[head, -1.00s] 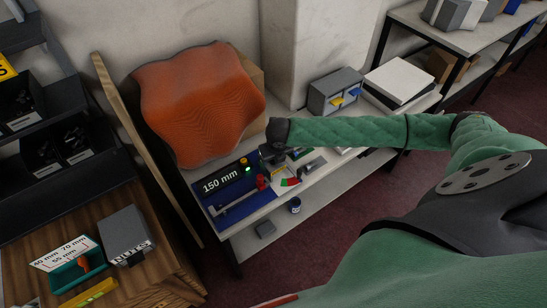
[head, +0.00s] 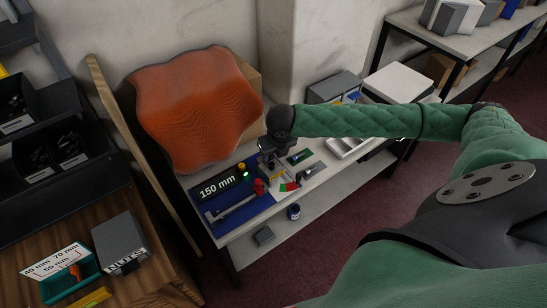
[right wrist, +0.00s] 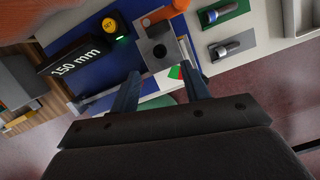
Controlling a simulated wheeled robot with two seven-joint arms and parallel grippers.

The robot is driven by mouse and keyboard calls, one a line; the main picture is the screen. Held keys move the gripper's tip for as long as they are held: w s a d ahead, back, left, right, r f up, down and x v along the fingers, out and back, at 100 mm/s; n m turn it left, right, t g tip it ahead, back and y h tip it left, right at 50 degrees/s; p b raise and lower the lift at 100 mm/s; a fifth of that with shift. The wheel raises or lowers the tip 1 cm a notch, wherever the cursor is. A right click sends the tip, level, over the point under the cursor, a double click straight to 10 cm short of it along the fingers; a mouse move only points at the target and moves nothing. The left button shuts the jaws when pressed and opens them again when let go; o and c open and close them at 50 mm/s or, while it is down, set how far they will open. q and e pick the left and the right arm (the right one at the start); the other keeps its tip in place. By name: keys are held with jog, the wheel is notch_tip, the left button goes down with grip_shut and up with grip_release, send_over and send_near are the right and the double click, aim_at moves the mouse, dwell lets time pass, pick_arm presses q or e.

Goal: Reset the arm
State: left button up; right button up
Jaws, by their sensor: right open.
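My right gripper (head: 268,162) is over the blue mat (head: 257,206) on the white bench, its arm reaching in from the right. In the right wrist view its two fingers (right wrist: 159,75) are apart. A grey block with a round hole (right wrist: 159,50) shows between and beyond the fingertips; I cannot tell its exact height gap. No held object is visible between the fingers. A black "150 mm" display (head: 218,187) and a yellow SET button (right wrist: 109,25) are beside it. My left gripper is not in view.
A red part (head: 259,187) and a silver bar tool (head: 232,209) lie on the mat. A green pad with a bolt (right wrist: 221,12) is close by. A large orange wavy panel (head: 195,110) stands behind. A grey drawer box (head: 334,87) stands farther right.

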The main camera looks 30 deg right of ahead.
dwell(0.5)
